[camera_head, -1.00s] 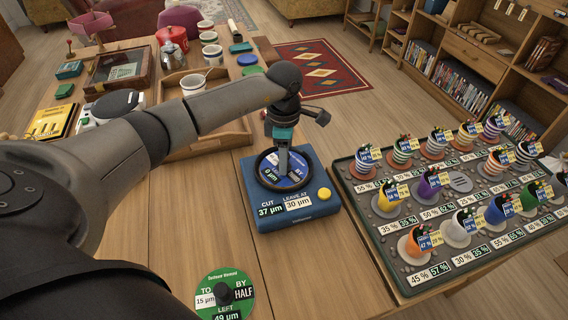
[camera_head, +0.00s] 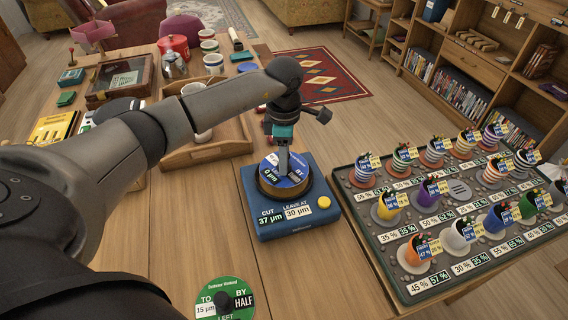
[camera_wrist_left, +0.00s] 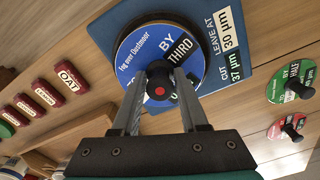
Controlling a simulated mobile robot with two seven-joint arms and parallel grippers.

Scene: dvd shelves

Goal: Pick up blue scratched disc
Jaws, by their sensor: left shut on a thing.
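The blue disc (camera_head: 298,172), with white "BY" and "THIRD" lettering, is over the round seat of a blue machine (camera_head: 300,228) marked "CUT 37 µm" and "LEAVE AT 30 µm". My left gripper (camera_head: 284,168) points down at the disc's middle. In the left wrist view, its fingers (camera_wrist_left: 160,88) are shut on the disc's black knob with a red centre, and the blue disc face (camera_wrist_left: 148,48) shows beyond. The disc appears slightly raised, with a dark gap along its edge. Scratches are too small to tell. My right gripper is not in view.
A green disc (camera_head: 238,292) lies on the table at the front. A tray (camera_head: 372,238) of several coloured cups stands right of the machine. A wooden tray (camera_head: 236,144) with mugs is behind. Bare table lies left of the machine.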

